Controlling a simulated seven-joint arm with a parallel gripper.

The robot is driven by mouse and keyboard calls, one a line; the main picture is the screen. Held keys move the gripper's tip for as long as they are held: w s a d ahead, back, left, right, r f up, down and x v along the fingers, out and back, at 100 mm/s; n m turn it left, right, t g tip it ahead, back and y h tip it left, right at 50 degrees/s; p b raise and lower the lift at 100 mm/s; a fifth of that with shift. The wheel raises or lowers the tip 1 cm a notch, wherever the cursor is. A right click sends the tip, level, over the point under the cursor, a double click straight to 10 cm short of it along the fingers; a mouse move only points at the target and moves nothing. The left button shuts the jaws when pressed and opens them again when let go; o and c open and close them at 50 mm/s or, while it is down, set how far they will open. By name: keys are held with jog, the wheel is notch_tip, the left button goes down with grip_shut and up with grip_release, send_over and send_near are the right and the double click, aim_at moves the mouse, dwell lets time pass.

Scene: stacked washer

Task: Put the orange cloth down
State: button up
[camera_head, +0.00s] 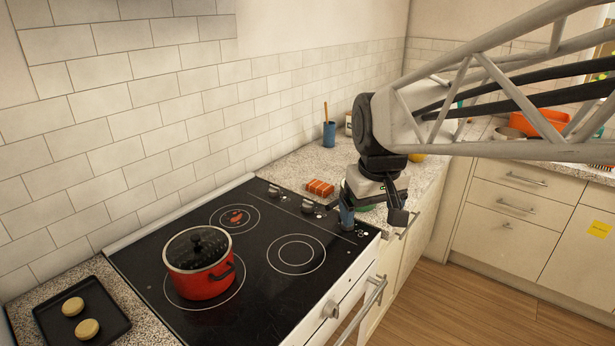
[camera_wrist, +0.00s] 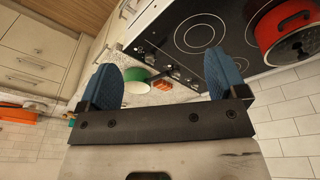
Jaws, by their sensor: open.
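The orange cloth (camera_head: 319,188), folded and with pale stripes, lies on the stone counter just past the far end of the stove. It also shows in the wrist view (camera_wrist: 162,86), between my fingers and beside a green bowl. My gripper (camera_head: 373,218) is open, with blue-padded fingers spread wide and nothing between them. It hangs to the right of the cloth, near the stove's corner and the counter's front edge. In the wrist view my gripper (camera_wrist: 163,82) is apart from the cloth.
A green bowl (camera_wrist: 133,82) stands on the counter, mostly hidden behind my gripper in the head view. A red lidded pot (camera_head: 200,276) sits on the black stovetop (camera_head: 262,290). A small reddish patch marks a rear burner. A blue utensil cup (camera_head: 329,134) stands farther back.

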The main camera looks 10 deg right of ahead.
jog(key=s+f+m, duration=0.2)
jog(key=s+f, duration=0.3)
jog(key=s, duration=0.9)
jog(key=shift+s+f+t, duration=0.2)
jog(key=shift+s+t, duration=0.1)
jog(key=shift+s, duration=0.1)
jog(key=shift+o, duration=0.4)
jog(key=shift+w, duration=0.1)
